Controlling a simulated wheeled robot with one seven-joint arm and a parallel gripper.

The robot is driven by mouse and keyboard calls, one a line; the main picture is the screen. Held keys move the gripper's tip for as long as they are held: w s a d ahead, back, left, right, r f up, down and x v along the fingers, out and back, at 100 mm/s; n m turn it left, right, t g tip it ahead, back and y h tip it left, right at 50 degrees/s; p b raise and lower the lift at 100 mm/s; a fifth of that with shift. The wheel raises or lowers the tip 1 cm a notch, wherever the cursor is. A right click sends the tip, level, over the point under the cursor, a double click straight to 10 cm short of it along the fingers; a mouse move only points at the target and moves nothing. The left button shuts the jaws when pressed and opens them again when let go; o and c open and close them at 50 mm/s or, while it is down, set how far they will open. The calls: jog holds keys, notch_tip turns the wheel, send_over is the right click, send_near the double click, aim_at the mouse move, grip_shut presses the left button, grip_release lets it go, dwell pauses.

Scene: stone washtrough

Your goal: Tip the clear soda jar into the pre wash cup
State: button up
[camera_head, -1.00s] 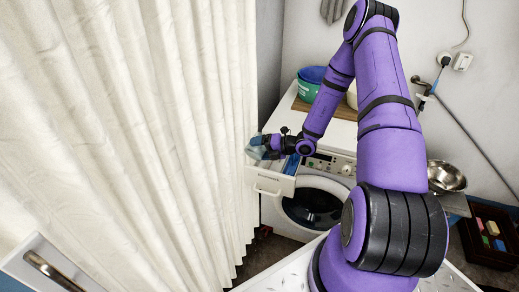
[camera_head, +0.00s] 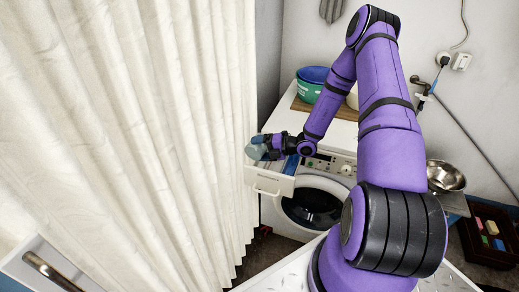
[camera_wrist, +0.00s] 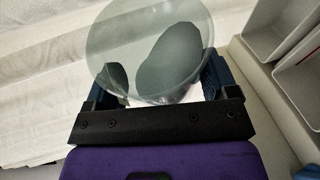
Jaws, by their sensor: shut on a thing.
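The clear jar (camera_wrist: 150,45) is held between the two fingers of my gripper (camera_wrist: 152,88), which is shut on it. In the wrist view its round end faces the camera, and dark finger shapes show through it. In the head view the jar (camera_head: 255,152) is at the tip of my gripper (camera_head: 264,147), over the left part of the pulled-out washer drawer (camera_head: 268,180). The drawer's pale compartments (camera_wrist: 275,25) show at the right of the wrist view, beside the jar. I cannot tell which is the pre wash cup, nor what the jar holds.
A white curtain (camera_head: 130,130) hangs close to the left of the jar. The washing machine (camera_head: 325,185) stands below my arm, with a green tub (camera_head: 308,92) and a blue bowl (camera_head: 312,74) on top. A metal bowl (camera_head: 445,177) is at the right.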

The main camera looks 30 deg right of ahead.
jog(key=shift+r, duration=0.1)
jog(key=shift+w+d+r+m+y, duration=0.15)
jog(key=shift+d+r+m+y, duration=0.2)
jog(key=shift+m, duration=0.45)
dwell(0.5)
jog(key=shift+w+d+r+m+y, duration=0.25)
jog(key=shift+r+m+y, duration=0.2)
jog(key=shift+m, duration=0.35)
jog(key=shift+d, duration=0.1)
dwell(0.5)
jog(key=shift+d+r+m+t+y, duration=0.2)
jog(key=shift+m+t+y, duration=0.1)
jog(key=shift+m+y, duration=0.15)
